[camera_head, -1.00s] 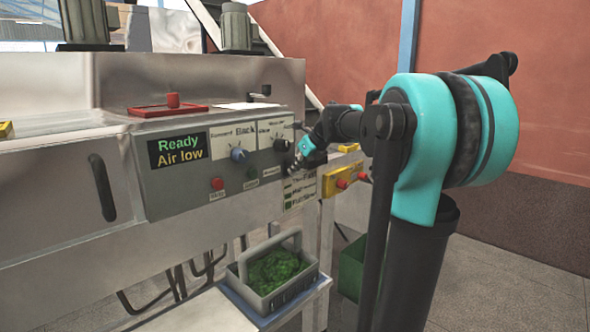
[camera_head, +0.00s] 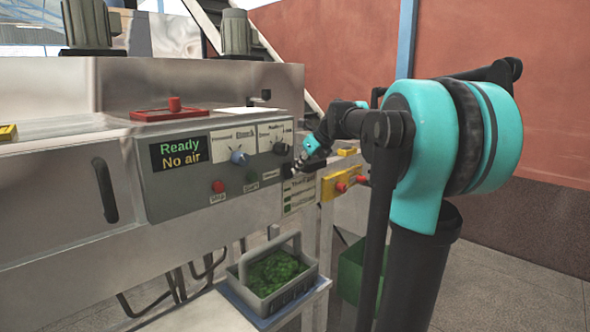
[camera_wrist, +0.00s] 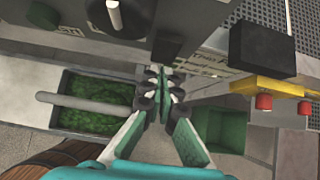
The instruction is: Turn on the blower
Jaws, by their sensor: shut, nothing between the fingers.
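The grey control panel (camera_head: 180,188) is on the machine's front. Its display (camera_head: 180,153) reads "Ready" in green and "No air" in yellow. A blue knob (camera_head: 239,157) and a black knob (camera_head: 280,148) sit under white label plates; another black knob (camera_head: 287,170) is lower right. The small lettering is too blurred to tell surely which is the blower control. My gripper (camera_head: 300,165) is by the panel's right edge, close to the lower knob; contact cannot be told. In the wrist view my gripper (camera_wrist: 160,84) is shut and empty, below and right of a round black knob (camera_wrist: 114,16).
A red button (camera_head: 218,186) and a green button (camera_head: 251,177) are low on the panel. A yellow box with red buttons (camera_head: 341,185) is just right of my gripper. A grey basket of green material (camera_head: 272,283) stands below the panel.

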